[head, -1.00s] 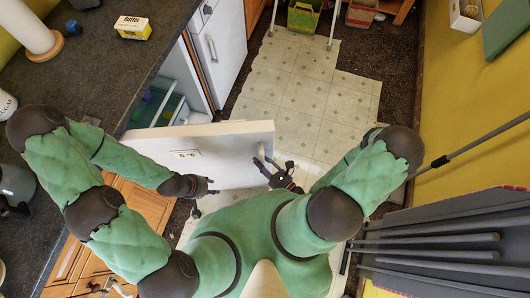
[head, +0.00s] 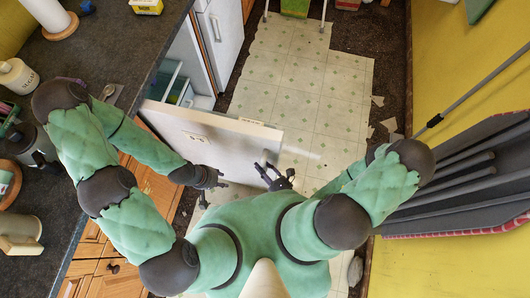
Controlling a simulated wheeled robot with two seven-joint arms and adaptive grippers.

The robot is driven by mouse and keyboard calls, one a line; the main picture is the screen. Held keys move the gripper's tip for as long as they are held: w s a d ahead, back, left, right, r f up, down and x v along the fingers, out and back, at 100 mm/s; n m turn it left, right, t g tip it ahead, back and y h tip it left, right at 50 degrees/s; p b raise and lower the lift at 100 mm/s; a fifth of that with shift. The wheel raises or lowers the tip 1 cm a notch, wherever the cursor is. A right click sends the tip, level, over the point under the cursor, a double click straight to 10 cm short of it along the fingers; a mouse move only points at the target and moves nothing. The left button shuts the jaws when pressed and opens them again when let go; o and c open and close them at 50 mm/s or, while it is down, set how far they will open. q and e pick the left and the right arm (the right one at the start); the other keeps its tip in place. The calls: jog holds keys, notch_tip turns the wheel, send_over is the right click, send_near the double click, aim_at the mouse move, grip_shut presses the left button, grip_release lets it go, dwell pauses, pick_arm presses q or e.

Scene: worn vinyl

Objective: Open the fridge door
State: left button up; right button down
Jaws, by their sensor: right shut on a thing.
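The white fridge door (head: 215,140) stands open, swung out from the dark counter across the aisle in front of me. Behind it, the fridge interior (head: 176,92) with glassy shelves shows partly. My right gripper (head: 274,176) is at the light handle (head: 264,158) on the door's near face, toward its free end, and is shut on it. My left gripper (head: 214,178) hangs close to the door's near face, left of the handle. Its fingers are too small and dark to tell if they are open or shut.
A dark counter (head: 115,62) with a mug, canister and kettle runs along the left, above wooden cabinets (head: 150,195). The tiled floor (head: 310,75) beyond the door is clear.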

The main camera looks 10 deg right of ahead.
jog(key=shift+s+a+r, duration=0.1)
jog(key=shift+s+a, duration=0.5)
jog(key=shift+a, duration=0.05)
jog(key=c, duration=1.2)
grip_release()
jog(key=shift+w, duration=0.1)
jog(key=shift+d, duration=0.2)
jog(key=v, duration=1.1)
jog(key=shift+s, duration=0.35)
jog(key=shift+d, duration=0.1)
jog(key=shift+s, duration=0.1)
